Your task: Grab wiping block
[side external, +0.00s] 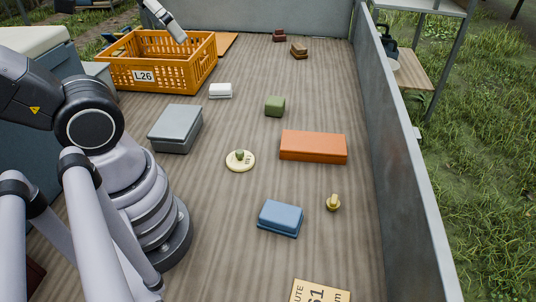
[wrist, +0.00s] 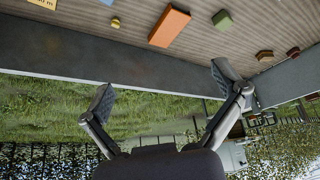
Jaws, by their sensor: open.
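I cannot tell for sure which block is the wiping block. In the side external view a blue block (side external: 281,217) with a darker base lies at the front middle, and a small white block (side external: 220,91) lies near the crate. A green block (side external: 275,106) and a large orange block (side external: 313,146) lie right of them. The wrist view shows the orange block (wrist: 170,26) and the green block (wrist: 222,20) at its top. My gripper (wrist: 163,86) is open and empty, its fingers spread before the bed wall and grass.
An orange crate (side external: 190,73) labelled L26 stands at the back left. A grey box (side external: 176,130), a cream disc (side external: 240,167), a yellow knob (side external: 333,203) and brown blocks (side external: 299,51) sit on the wooden floor. A grey wall (side external: 400,170) bounds the right side.

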